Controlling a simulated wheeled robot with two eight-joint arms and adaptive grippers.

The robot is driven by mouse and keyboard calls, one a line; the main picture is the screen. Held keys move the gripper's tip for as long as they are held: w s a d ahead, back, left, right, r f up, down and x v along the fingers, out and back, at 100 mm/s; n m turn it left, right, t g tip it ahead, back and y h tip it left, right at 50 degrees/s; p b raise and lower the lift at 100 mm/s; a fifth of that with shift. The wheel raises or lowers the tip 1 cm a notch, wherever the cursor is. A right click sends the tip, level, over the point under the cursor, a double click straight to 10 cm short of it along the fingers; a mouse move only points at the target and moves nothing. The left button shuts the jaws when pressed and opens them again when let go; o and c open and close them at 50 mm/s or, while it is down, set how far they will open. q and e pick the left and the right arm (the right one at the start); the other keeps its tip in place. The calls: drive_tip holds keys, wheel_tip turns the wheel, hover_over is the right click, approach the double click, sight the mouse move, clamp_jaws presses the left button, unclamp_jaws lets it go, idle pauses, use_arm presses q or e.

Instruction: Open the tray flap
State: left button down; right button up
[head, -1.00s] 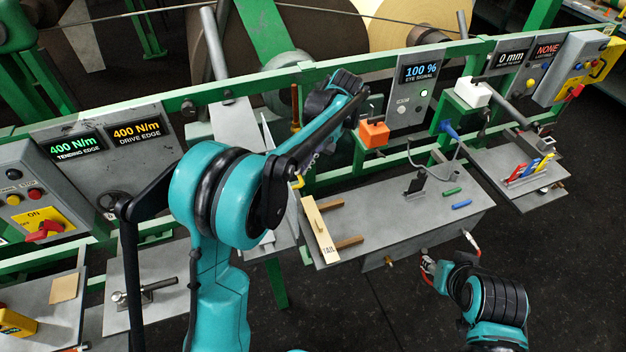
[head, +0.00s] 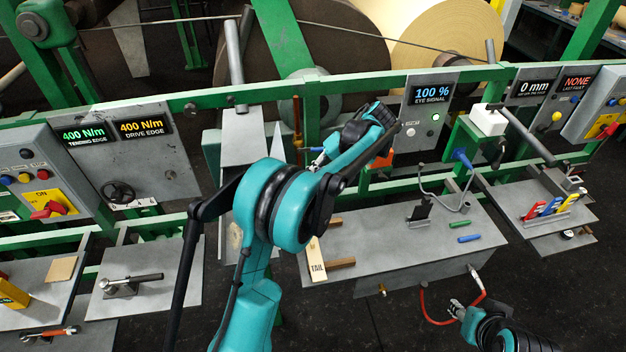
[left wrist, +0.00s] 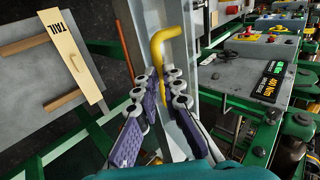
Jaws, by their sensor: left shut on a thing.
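A yellow bent handle (left wrist: 168,35) stands against a long grey metal tray (left wrist: 200,50) in the left wrist view. My left gripper (left wrist: 165,78) is shut on this handle, its purple-padded fingers on either side of the rod. In the head view my left gripper (head: 317,157) is beside the narrow grey tray (head: 243,150); my arm hides the handle and part of the tray there. I cannot tell how far the flap is open. My right gripper (head: 456,306) is low at the right, close to a red hose (head: 427,312); its fingers are too small to read.
A grey table (head: 400,250) right of the tray carries a wooden bar marked TAIL (head: 317,262), a black clip stand (head: 419,211) and green and blue pens. A green rail (head: 240,97) with control panels runs behind. Large rolls stand beyond it.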

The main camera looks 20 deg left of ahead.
use_arm(q)
wheel_tip(320, 180, down, 2)
drive_tip(key=shift+s+d+f, duration=0.1)
drive_tip(key=shift+d, duration=0.05)
use_arm(e)
drive_tip(key=shift+f, duration=0.25)
use_arm(q)
drive_tip(key=c, duration=1.9)
unclamp_jaws()
drive_tip(key=o, duration=0.3)
drive_tip(key=shift+a, duration=0.4)
wheel_tip(320, 180, up, 10)
drive_tip(key=shift+a, duration=0.3)
use_arm(e)
drive_tip(key=shift+w+a+r, duration=0.2)
drive_tip(key=shift+a+r, duration=0.05)
drive_tip(key=shift+a, duration=0.25)
